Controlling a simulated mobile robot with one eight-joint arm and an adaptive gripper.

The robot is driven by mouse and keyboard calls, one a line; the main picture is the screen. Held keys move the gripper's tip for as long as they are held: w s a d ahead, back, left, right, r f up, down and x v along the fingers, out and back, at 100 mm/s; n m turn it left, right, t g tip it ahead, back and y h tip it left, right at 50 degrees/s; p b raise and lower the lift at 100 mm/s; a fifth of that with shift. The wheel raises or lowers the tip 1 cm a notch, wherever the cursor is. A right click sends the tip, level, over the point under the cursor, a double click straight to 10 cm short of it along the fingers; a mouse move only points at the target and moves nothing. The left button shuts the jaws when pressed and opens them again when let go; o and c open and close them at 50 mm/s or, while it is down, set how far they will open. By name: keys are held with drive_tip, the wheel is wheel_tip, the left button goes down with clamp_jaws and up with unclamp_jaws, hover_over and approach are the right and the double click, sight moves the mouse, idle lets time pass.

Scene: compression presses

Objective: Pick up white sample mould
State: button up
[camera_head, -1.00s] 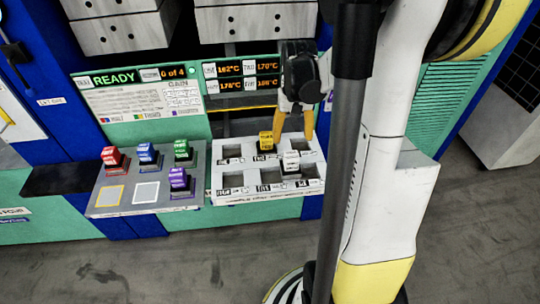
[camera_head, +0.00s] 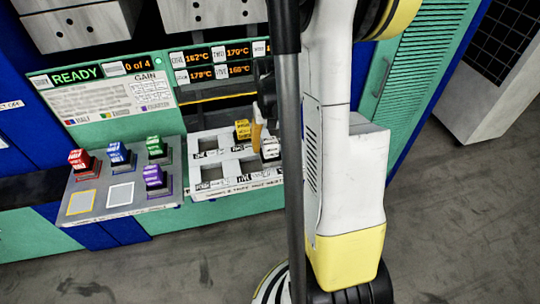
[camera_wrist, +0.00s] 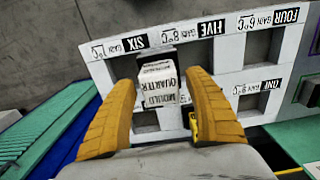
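The white sample mould (camera_head: 270,149) is a small block with black lettering. It stands in the right part of a white slotted tray (camera_wrist: 232,77). In the wrist view the mould (camera_wrist: 158,88) reads "mould quarter" and sits by the slot labelled six. My gripper (camera_wrist: 160,82) is open, with one yellow finger on each side of the mould. Gaps show between the mould and both fingers, so I see no firm grip. In the head view my gripper (camera_head: 258,128) is mostly hidden behind my own arm; one yellow finger shows beside the mould.
A yellow mould (camera_head: 242,130) stands in the tray behind the white one, close to a finger. Red (camera_head: 80,160), blue (camera_head: 118,154), green (camera_head: 155,147) and purple (camera_head: 153,178) blocks stand on a grey panel (camera_head: 100,212) to the left. Several tray slots are empty.

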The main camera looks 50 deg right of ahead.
clamp_jaws()
